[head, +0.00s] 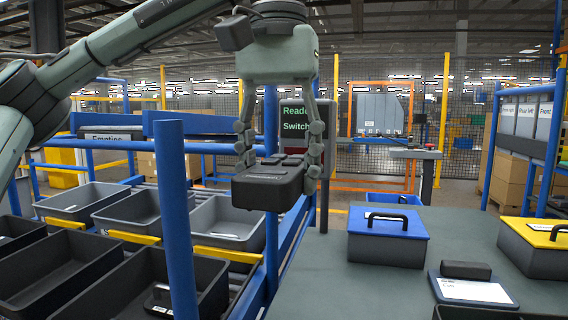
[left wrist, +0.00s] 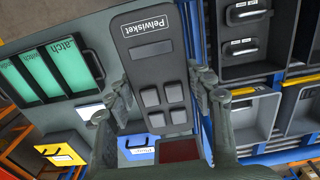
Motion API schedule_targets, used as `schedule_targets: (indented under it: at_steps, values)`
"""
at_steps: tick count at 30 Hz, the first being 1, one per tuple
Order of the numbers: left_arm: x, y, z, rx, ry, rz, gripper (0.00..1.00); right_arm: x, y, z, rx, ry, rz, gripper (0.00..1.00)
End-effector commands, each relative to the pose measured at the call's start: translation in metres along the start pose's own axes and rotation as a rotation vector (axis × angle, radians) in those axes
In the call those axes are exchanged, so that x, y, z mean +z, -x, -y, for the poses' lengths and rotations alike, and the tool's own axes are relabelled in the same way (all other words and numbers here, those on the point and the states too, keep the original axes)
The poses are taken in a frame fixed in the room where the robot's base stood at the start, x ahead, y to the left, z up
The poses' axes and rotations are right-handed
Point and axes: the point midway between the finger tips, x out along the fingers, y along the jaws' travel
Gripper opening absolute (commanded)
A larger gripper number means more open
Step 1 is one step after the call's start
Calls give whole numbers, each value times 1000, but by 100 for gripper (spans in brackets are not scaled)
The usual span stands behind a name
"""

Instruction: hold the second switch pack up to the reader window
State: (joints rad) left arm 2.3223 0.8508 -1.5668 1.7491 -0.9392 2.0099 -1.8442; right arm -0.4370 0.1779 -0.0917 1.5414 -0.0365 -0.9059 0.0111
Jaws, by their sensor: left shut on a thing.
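My left gripper (head: 285,160) hangs down in the middle of the head view, shut on a dark switch pack (head: 268,187). The pack is held level in the air, clear of the table. In the left wrist view the pack (left wrist: 152,65) shows a white "Pelwisket" label and several grey square buttons between the fingers (left wrist: 160,100). Behind the gripper stands the reader, its dark sign (head: 294,112) showing green "Reader" and "Switch". A small red patch below the sign is mostly hidden by gripper and pack. A dark red panel (left wrist: 179,151) shows low in the left wrist view.
The grey table (head: 350,290) carries a blue-lidded box (head: 388,249), a yellow-lidded box (head: 530,258) and a pad (head: 470,291) with a dark block (head: 466,270). Grey bins (head: 225,222) fill the rack at left. A blue post (head: 174,215) rises in front of them.

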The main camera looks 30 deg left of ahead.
Motion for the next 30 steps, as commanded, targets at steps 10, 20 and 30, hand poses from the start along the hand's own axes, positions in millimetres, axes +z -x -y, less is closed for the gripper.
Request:
schedule_targets:
  at_steps: [10, 20, 30]
  values:
    - [53, 0, 0, 0, -2, -2, 20, 0, 0, 0, 0, 0, -1, 40]
    - [92, 0, 0, 0, -1, -1, 20, 0, 0, 0, 0, 0, -1, 40]
    - [94, 0, 0, 0, 1, 0, 20, 0, 0, 0, 0, 0, -1, 40]
